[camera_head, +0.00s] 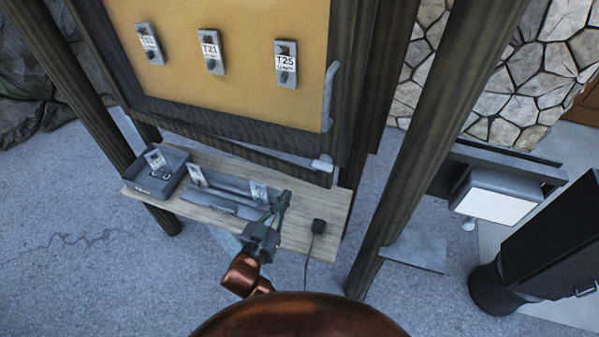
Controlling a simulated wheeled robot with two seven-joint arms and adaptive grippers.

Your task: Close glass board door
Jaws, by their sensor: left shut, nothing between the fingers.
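The board (240,90) has a yellow backing in a dark wooden frame and stands upright at the top of the head view. A grey curved handle (330,97) is on its right side, and a small light-grey fitting (322,164) is at the lower right corner. The glass itself is hard to make out, and I cannot tell how far its door stands open. My left gripper (283,199) is shut and empty, above the shelf below the board and apart from the handle. My right gripper is out of view.
A wooden shelf (300,237) under the board carries a dark tray (147,188), tagged pieces and a black plug (318,226) with a cable. Tags such as T21 (210,50) hang on the board. A wooden post (424,130) stands to the right.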

